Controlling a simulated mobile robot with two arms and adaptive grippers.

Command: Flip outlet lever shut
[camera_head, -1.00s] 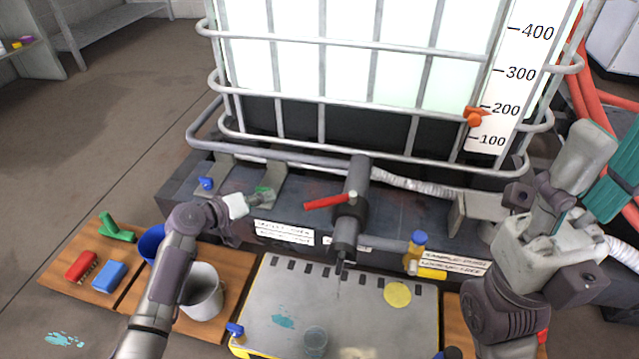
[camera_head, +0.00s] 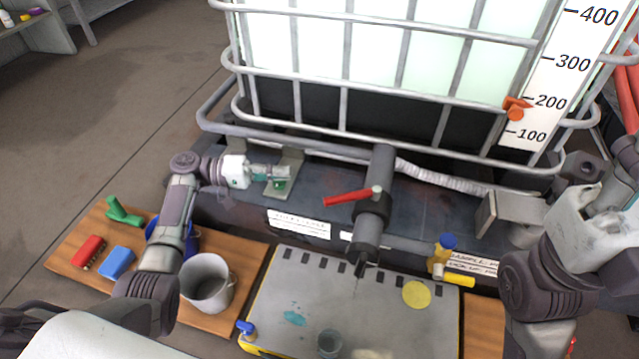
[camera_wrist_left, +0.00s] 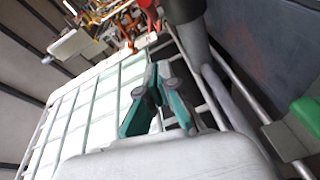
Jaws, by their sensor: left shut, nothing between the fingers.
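The outlet lever (camera_head: 347,197) is a red handle on top of the dark grey outlet pipe (camera_head: 374,222) below the tank. It points left, crosswise to the pipe. My left gripper (camera_head: 284,176) is shut and empty, to the left of the lever and apart from it, over the dark base. In the left wrist view its green-padded fingers (camera_wrist_left: 153,82) meet at the tips. A red part at the top of that view may be the lever. My right gripper (camera_head: 592,205) is at the right edge; its finger state is unclear.
The white caged tank (camera_head: 400,60) stands behind the pipe. A small valve with a yellow handle (camera_head: 460,280) is at the right. A grey tray (camera_head: 300,280) lies below the outlet.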

